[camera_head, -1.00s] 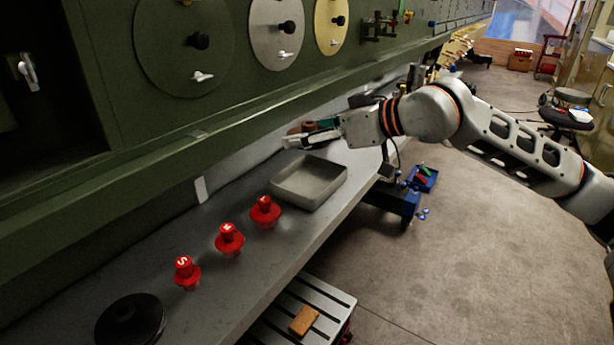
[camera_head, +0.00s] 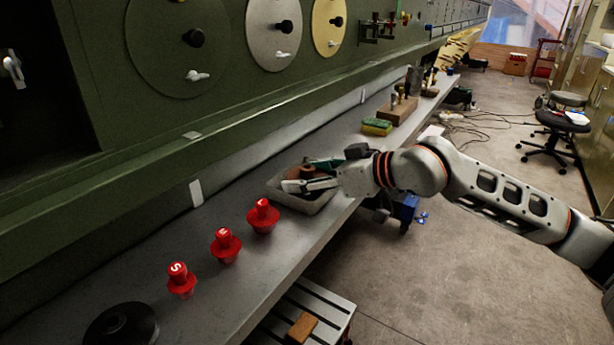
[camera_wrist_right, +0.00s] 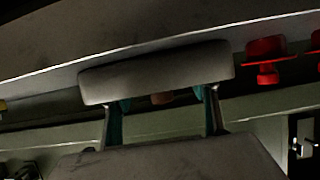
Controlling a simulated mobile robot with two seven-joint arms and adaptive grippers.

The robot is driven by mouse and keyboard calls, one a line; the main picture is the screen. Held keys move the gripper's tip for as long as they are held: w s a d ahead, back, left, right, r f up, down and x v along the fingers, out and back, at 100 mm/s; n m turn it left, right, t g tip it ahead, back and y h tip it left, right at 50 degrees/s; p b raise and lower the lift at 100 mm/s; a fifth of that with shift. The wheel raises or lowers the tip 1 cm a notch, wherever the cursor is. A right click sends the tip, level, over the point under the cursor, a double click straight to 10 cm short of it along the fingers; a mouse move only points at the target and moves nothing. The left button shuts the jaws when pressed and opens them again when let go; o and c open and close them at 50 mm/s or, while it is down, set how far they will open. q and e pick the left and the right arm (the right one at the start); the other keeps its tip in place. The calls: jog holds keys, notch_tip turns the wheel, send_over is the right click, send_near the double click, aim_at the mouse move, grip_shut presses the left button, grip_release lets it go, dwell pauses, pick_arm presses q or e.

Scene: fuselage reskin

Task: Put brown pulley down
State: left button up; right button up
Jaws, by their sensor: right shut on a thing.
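The brown pulley (camera_head: 307,171) is between the fingers of my right gripper (camera_head: 301,177), which is shut on it. In the head view they are over the shallow grey metal tray (camera_head: 318,206) on the bench. The fingers hide part of the pulley and of the tray. I cannot tell whether the pulley touches the tray floor. In the right wrist view a bit of the brown pulley (camera_wrist_right: 161,98) shows between the teal finger pads. My left gripper is not in view.
Several red knobbed pieces stand in a row left of the tray, the nearest one to it here (camera_head: 263,216). A black disc (camera_head: 122,325) lies at the front left. A green and yellow sponge (camera_head: 377,127) is farther back. The green panel wall (camera_head: 100,190) runs along the bench.

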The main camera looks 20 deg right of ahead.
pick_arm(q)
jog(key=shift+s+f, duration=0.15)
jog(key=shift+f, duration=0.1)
pick_arm(e)
jog(key=shift+f, duration=0.65)
jog(key=o, duration=0.8)
jog(key=shift+f, duration=0.1)
jog(key=shift+o, duration=0.2)
jog(key=shift+r, duration=0.7)
jog(key=v, duration=1.1)
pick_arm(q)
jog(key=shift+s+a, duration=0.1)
pick_arm(e)
jog(key=shift+s+d+r, duration=0.2)
jog(key=shift+s+d, duration=0.1)
jog(key=shift+s, duration=0.1)
